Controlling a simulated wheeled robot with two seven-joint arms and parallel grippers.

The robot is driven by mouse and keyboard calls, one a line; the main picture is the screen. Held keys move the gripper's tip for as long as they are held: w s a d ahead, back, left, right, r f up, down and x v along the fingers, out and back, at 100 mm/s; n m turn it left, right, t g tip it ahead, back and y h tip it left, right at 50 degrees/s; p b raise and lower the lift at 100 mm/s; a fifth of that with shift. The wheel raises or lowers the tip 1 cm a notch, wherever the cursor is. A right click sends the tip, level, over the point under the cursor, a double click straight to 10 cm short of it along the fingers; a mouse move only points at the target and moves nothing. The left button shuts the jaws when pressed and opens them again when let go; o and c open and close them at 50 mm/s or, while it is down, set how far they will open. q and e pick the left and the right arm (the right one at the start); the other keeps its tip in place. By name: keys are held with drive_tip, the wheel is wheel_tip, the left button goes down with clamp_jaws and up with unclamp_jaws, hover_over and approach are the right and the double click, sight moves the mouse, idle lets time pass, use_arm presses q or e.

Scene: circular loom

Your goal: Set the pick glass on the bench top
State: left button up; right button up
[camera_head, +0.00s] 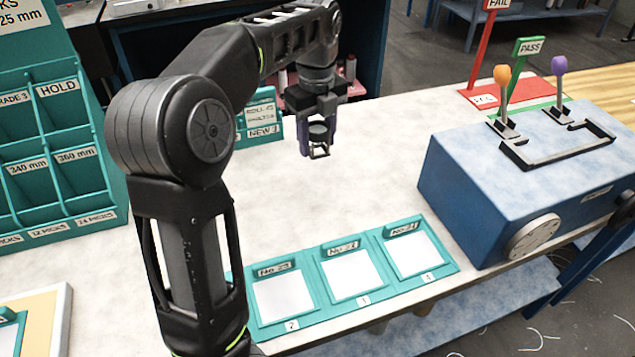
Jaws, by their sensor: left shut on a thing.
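My left gripper (318,133) reaches over the bench from the left and points down. It is shut on a small black framed thing, which looks like the pick glass (319,153). The pick glass hangs below and between the fingers, over the bare, pale bench top (370,165). I cannot tell whether its lower edge touches the surface. The fingers hide part of it. My right gripper is not in view.
A teal tray (310,318) with several white squares lies at the front edge. A blue box (470,195) with two levers stands right. A teal rack (60,200) stands left. A teal stand (268,135) and red FAIL (480,60) and green PASS (520,70) signs stand behind.

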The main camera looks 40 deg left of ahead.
sight(317, 185)
use_arm(q)
wheel_tip(317, 185, down, 3)
drive_tip(key=b, duration=0.3)
drive_tip(key=shift+f, duration=0.2)
wheel_tip(317, 185, down, 2)
drive_tip(key=shift+f, duration=0.4)
drive_tip(key=shift+f, duration=0.1)
drive_tip(key=shift+f, duration=1.8)
drive_tip(key=shift+f+b, duration=0.15)
drive_tip(key=shift+b, duration=0.15)
drive_tip(key=o, duration=1.4)
